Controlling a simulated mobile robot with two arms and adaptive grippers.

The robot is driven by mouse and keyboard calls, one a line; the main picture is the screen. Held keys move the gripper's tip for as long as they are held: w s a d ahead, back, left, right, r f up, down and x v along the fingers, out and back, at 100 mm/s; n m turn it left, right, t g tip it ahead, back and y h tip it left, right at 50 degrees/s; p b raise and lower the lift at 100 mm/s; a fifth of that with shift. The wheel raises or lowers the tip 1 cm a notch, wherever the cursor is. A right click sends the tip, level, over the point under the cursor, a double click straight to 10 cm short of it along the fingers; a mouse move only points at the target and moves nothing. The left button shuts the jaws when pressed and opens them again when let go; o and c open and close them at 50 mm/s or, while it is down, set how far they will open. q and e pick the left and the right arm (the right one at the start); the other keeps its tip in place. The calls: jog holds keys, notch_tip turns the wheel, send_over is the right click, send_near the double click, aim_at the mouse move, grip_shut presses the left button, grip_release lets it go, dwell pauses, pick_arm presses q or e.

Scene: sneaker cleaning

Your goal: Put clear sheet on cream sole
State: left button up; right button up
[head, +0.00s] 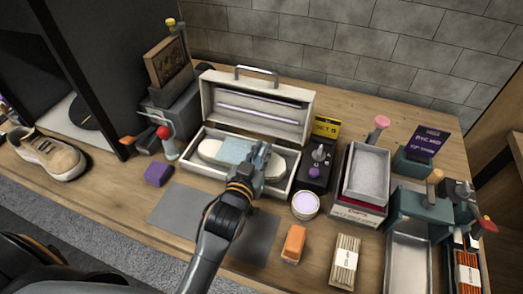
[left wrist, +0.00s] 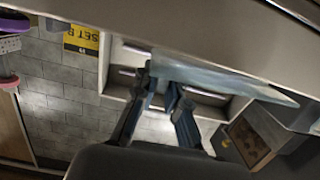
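The cream sole (head: 211,151) lies lengthwise in the open white case (head: 225,174). The clear, pale blue sheet (head: 232,149) shows over the sole's middle; it also shows in the left wrist view (left wrist: 215,77), stretching right from the fingertips. My left gripper (head: 262,153) is low over the right part of the sole, at the sheet's right end. In the left wrist view its fingers (left wrist: 163,82) are close together at that end and appear shut on it. They hide part of the sole. I cannot tell how much of the sheet touches the sole. My right gripper is not in view.
The case's raised lid (head: 255,105) stands behind the sole. A black control box (head: 313,176) and a round tub (head: 305,205) are close on the right. A red-knobbed holder (head: 169,145) and purple block (head: 158,174) are left. A sneaker (head: 50,157) lies far left.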

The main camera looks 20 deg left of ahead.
pick_arm(q)
jog(key=shift+o, duration=1.3)
jog(key=shift+f, duration=0.45)
jog(key=shift+s+f, duration=0.1)
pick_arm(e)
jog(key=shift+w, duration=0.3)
pick_arm(q)
jog(key=s+r+b, duration=0.1)
jog(key=s+r, duration=0.2)
jog(key=s, duration=0.8)
jog(key=shift+s+a+r, duration=0.15)
jog(key=shift+s+r, duration=0.15)
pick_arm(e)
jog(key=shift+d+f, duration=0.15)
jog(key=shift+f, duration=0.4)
